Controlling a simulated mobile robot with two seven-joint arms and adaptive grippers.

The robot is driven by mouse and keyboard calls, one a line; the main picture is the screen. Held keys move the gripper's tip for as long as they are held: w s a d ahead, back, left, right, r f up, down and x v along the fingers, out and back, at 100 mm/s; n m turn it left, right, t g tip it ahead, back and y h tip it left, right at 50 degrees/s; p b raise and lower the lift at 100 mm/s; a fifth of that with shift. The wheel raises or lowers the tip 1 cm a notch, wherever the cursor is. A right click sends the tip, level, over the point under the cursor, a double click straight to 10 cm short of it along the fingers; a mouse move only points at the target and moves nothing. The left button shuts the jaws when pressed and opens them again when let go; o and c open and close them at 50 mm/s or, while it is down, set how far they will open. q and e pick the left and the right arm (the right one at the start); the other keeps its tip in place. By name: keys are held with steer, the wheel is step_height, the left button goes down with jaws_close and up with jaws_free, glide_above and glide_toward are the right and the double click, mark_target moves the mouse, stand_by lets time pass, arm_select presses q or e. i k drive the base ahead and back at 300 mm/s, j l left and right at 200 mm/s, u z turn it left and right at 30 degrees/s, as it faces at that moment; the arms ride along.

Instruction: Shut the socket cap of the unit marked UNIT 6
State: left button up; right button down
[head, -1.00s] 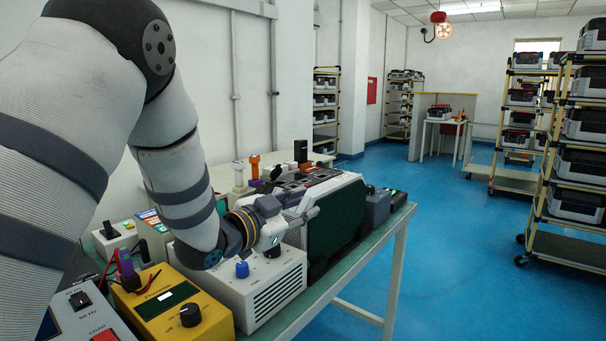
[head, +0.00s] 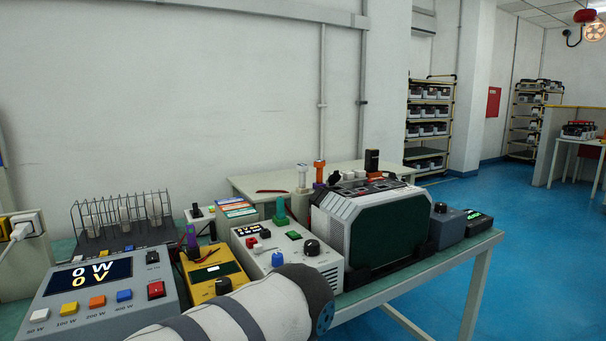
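A large grey-cased unit (head: 333,228) with a dark green side panel stands in a black cradle on the green bench. No UNIT 6 marking is legible on it, so I cannot tell whether it is that unit. Its top carries dark and pale fittings and sockets, too small and oblique to tell a cap or its state. A link of my arm crosses the bottom of the head view in front of the bench. Neither gripper is in view.
A load box (head: 104,293) reading 0 W and 0 V, a yellow meter (head: 206,272) and a white knobbed instrument (head: 306,266) crowd the bench left of the unit. A wire rack (head: 122,213) stands behind. Blue floor is open at right.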

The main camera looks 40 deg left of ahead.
mark_target(335, 177)
steer(key=i+l+u, duration=0.15)
steer(key=l+u, duration=0.3)
steer(key=i+l+u, duration=0.1)
steer(key=l+u, duration=0.75)
steer(key=i+j, duration=0.05)
